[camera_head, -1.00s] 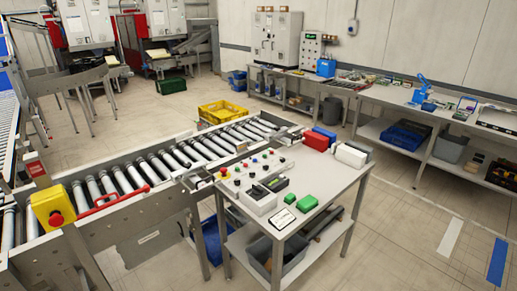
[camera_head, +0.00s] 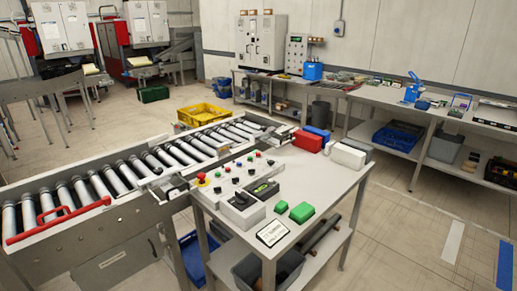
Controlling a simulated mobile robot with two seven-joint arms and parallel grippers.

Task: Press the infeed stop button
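A control panel (camera_head: 237,177) with several small red, green and dark buttons lies on the left side of a grey table. A red mushroom button (camera_head: 201,176) on a yellow base sits at the panel's left end. The button labels are too small to read, so I cannot tell which one is the infeed stop. The roller conveyor (camera_head: 110,223) runs beside the table, with a red bar handle (camera_head: 45,225) on its near part. Neither of my grippers is in view.
The table (camera_head: 333,181) also holds a grey box (camera_head: 243,212), green blocks (camera_head: 301,212) and red, blue and white boxes (camera_head: 307,141). A yellow crate (camera_head: 203,114) stands on the floor behind the conveyor. The floor right of the table is open.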

